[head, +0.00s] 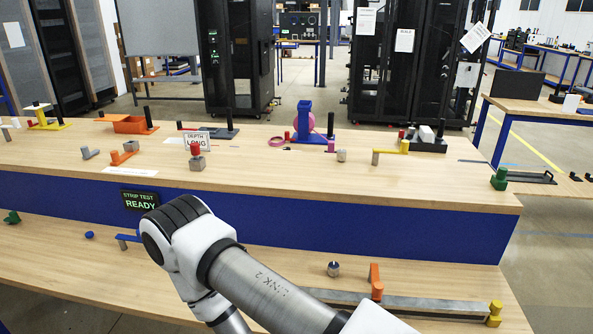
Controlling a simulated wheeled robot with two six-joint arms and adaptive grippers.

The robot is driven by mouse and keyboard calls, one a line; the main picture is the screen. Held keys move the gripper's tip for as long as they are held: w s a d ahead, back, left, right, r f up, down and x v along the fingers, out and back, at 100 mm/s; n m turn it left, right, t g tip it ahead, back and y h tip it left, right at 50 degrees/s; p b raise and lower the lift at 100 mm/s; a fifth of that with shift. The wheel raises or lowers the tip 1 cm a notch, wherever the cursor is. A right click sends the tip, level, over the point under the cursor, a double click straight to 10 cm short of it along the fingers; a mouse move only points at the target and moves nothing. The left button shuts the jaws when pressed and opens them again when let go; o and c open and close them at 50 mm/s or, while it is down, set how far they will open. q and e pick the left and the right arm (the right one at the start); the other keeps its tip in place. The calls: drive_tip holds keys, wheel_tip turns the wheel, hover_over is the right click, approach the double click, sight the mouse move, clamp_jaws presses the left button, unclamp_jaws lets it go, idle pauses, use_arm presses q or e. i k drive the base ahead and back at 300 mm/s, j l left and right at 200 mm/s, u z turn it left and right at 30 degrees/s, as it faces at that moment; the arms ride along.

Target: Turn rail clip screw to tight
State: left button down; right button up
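A long grey metal rail (425,304) lies on the lower bench level at the right front. An orange upright part (375,282) stands at the rail, and a yellow part (494,313) sits at its right end. Either may be the rail clip; I cannot tell which piece is the clip screw or how tight it is. A small silver round knob (334,268) stands behind the rail, apart from it. My own arm comes in from the lower right, bends at the elbow and goes down out of the picture, hiding the rail's left part. Neither gripper is in view.
The upper wooden bench (300,180) holds several fixtures, including an orange tray (130,124), a blue stand (304,120) and a green block (499,179). A blue panel (380,220) with a "READY" display (140,200) separates the levels. Black racks stand behind.

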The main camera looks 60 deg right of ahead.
sight(332, 268)
drive_tip(key=z, duration=2)
drive_tip(key=u, duration=0.1)
drive_tip(key=k, duration=0.05)
